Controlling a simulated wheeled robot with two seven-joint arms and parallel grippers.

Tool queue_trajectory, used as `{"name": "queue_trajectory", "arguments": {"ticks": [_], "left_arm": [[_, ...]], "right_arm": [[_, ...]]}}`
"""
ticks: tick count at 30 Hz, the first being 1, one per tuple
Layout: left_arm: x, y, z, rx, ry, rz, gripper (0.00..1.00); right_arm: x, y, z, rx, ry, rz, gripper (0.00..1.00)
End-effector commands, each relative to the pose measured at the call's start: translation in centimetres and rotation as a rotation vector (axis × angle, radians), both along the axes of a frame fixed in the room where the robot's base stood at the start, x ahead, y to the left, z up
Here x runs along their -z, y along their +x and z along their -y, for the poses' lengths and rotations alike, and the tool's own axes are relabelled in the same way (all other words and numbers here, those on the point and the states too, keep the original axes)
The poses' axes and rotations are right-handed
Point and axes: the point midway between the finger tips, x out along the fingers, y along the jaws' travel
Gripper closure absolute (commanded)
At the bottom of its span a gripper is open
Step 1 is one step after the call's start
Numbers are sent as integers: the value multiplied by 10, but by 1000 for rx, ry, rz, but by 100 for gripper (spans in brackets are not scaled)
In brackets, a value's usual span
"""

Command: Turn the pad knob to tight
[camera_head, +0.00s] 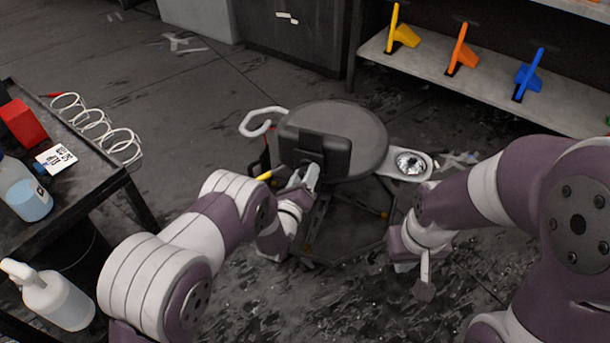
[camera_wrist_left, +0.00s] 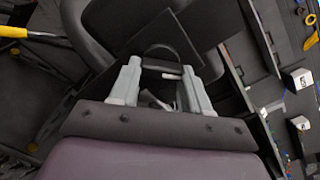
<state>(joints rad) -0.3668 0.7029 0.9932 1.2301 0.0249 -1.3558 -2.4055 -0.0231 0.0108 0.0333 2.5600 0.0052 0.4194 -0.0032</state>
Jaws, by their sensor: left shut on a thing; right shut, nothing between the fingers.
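A stool with a round dark seat (camera_head: 350,128) stands in the middle of the floor. Its dark back pad (camera_head: 318,150) faces me. My left gripper (camera_head: 309,178) is at the back of this pad, low and near its middle. In the left wrist view, the fingers of my left gripper (camera_wrist_left: 160,80) are shut on a dark round knob (camera_wrist_left: 163,52) behind the pad (camera_wrist_left: 150,30). The fingers hide part of it, and I cannot read any mark of its setting. My right gripper (camera_head: 425,285) is shut and empty, pointing down right of the stool.
A white tray arm with a shiny round bowl (camera_head: 410,163) sticks out right of the seat. A white curved handle (camera_head: 262,120) is at its left. A dark table (camera_head: 95,200) with bottles stands at left. A shelf (camera_head: 490,85) with coloured tools is at the back right.

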Motion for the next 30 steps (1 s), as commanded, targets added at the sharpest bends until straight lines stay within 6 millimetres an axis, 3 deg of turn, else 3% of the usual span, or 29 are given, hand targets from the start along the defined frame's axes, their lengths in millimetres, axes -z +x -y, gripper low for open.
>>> {"name": "queue_trajectory", "arguments": {"ticks": [20,21,23,30], "left_arm": [[1,0,-1,0,57,17,84],[1,0,-1,0,57,17,47],[1,0,-1,0,57,17,28],[1,0,0,0,56,18,28]], "right_arm": [[0,0,0,0,0,0,100],[0,0,0,0,0,0,100],[0,0,0,0,0,0,100],[0,0,0,0,0,0,100]]}}
